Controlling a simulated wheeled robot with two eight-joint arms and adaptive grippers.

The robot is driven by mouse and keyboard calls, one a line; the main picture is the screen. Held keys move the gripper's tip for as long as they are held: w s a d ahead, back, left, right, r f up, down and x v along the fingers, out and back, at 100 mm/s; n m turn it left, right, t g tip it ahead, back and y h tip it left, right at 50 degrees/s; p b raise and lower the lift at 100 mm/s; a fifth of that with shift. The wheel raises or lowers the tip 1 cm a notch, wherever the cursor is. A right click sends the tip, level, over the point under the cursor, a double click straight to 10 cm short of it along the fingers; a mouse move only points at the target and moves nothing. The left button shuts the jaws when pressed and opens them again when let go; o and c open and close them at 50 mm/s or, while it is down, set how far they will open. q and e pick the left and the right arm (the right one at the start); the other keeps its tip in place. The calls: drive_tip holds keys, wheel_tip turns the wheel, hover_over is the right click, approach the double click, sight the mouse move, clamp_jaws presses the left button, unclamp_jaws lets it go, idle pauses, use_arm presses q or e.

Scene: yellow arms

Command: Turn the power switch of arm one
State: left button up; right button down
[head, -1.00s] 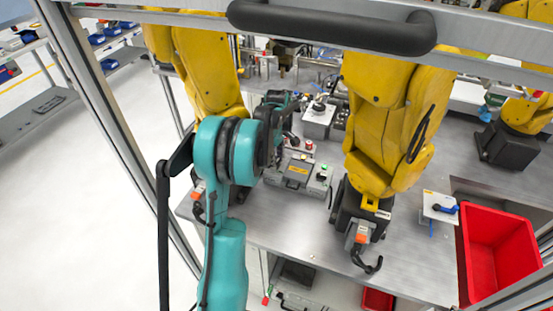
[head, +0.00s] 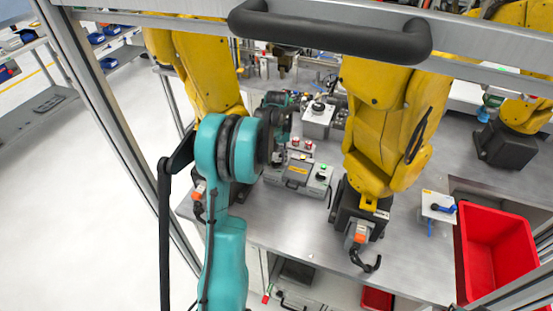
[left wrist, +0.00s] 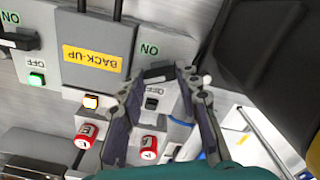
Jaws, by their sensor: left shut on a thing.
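The grey control box (head: 297,190) stands on the metal table between the two front yellow arms. The left wrist view shows its yellow BACK-UP label (left wrist: 92,59) upside down. A dark power switch (left wrist: 157,74) lies below the right-hand ON mark, between the fingertips of my left gripper (left wrist: 163,80), which is shut on it. A second switch (left wrist: 20,41) sits at the left, above a lit green button (left wrist: 37,80). In the head view my wrist partly hides the box's left side, and the fingertips are hard to make out. My right gripper is not in view.
Two red buttons (left wrist: 85,134) (left wrist: 149,147) sit close to my left fingers. A yellow arm (head: 385,130) stands right of the box, another (head: 205,60) behind my left arm. A red bin (head: 492,240) is at the right. A frame bar with a black handle crosses the top.

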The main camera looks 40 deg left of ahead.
sight(277, 162)
use_arm(q)
drive_tip(key=m, duration=0.5)
drive_tip(key=shift+m, duration=0.3)
idle(0.4)
drive_tip(key=o, duration=1.1)
wheel_tip(277, 162, up, 12)
drive_tip(key=shift+r, duration=0.1)
drive_tip(key=shift+d, duration=0.1)
